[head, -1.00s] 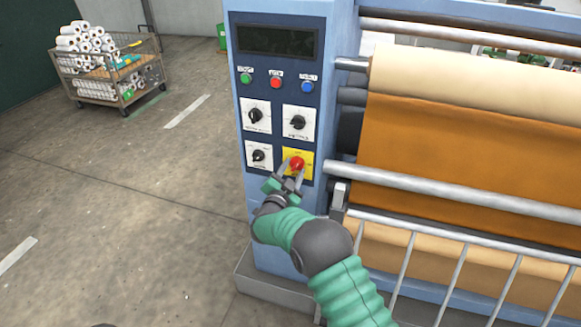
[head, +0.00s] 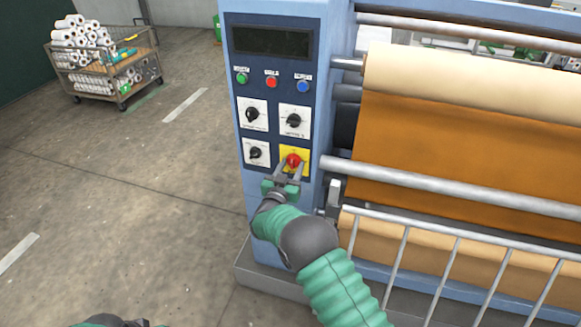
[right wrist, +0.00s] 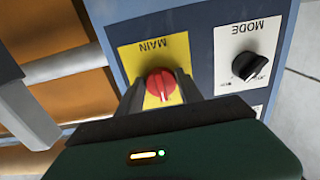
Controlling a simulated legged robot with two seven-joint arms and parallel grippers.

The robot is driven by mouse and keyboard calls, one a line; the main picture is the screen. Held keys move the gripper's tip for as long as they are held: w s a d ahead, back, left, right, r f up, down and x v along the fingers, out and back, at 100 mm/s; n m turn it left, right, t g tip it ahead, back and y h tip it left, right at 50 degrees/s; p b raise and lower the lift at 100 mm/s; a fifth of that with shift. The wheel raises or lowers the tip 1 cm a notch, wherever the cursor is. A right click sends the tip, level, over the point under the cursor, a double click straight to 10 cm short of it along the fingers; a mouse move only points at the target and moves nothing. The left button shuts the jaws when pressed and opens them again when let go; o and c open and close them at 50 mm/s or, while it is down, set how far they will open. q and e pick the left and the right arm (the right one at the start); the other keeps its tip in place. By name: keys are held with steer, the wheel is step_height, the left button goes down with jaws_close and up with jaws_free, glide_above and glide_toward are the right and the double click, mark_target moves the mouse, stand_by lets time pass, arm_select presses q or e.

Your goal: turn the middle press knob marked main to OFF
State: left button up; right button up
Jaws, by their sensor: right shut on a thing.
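The red main knob (head: 293,160) sits on a yellow plate at the lower right of the press panel. In the right wrist view the red knob (right wrist: 160,84) is under the upside-down word MAIN, and a pale line runs about vertically across its face. My right gripper (head: 289,168) is shut on the knob from below, with one finger on each side, as the right wrist view (right wrist: 161,92) also shows. The OFF mark is not readable. A small green and dark part of my left arm shows at the bottom edge; its jaws are not clear.
A black mode knob (right wrist: 246,66) is beside the main knob; two more black knobs (head: 252,114) (head: 293,120) are above. Buttons and a dark display (head: 271,40) are higher. A railing (head: 455,250) and rollers stand to the right. Open floor lies left, with a cart (head: 105,75).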

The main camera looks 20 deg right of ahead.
steer(key=shift+d+r, duration=0.1)
steer(key=shift+r, duration=0.25)
steer(key=o, duration=1)
steer(key=shift+c, duration=0.2)
steer(key=shift+o, duration=1.8)
steer(key=shift+f, duration=0.25)
steer(key=v, duration=1.7)
steer(key=shift+w, duration=0.15)
steer(key=shift+f, duration=0.1)
